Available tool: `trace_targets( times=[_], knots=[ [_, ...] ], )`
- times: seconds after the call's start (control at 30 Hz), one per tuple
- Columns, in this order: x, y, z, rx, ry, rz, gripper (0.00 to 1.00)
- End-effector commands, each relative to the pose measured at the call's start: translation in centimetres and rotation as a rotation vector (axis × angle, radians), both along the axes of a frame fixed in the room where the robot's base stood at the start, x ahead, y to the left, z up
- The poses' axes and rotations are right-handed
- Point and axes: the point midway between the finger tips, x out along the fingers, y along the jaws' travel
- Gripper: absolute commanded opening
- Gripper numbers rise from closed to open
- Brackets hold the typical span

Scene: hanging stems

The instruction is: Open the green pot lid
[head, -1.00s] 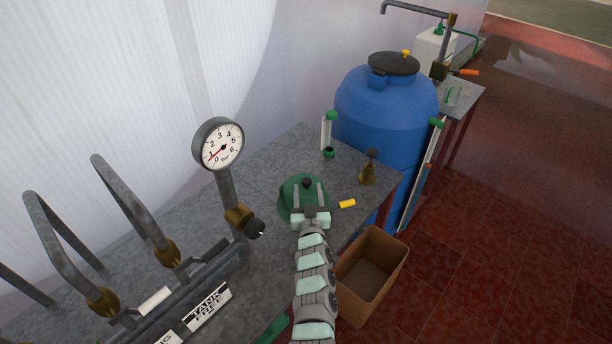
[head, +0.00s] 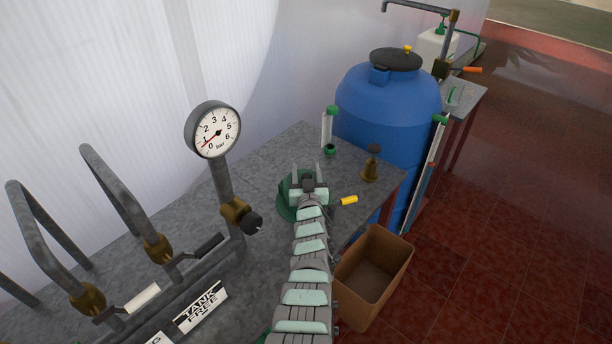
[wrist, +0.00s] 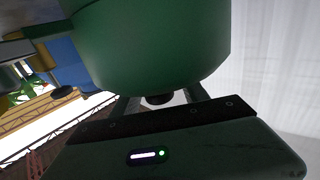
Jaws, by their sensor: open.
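The green pot (head: 285,207) stands on the grey table, mostly covered by my gripper in the head view. In the wrist view the green pot (wrist: 150,45) is large and close, and its lid cannot be told apart clearly from its body. A small dark knob (wrist: 159,99) shows at its edge, between the bases of my fingers. My gripper (head: 308,171) is open over the pot, its two fingers apart and pointing toward the back of the table. Whether a finger touches the knob cannot be told.
A yellow handle (head: 349,200) sticks out right of the pot. A brass fitting (head: 371,163) and a small green-capped tube (head: 328,128) stand behind. A pressure gauge (head: 213,130) is at left. A blue tank (head: 385,105) and a cardboard box (head: 375,275) are at right.

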Motion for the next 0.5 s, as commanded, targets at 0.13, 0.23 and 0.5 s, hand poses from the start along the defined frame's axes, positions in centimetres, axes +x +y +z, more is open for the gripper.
trace_targets(
  times=[0.13, 0.23, 0.5],
  knots=[
    [0.45, 0.01, 0.02, -0.001, -0.002, 0.0, 0.52],
    [0.55, 0.04, 0.17, -0.001, -0.002, 0.001, 0.52],
    [0.54, 0.06, 0.21, -0.001, -0.002, 0.001, 0.47]
  ],
)
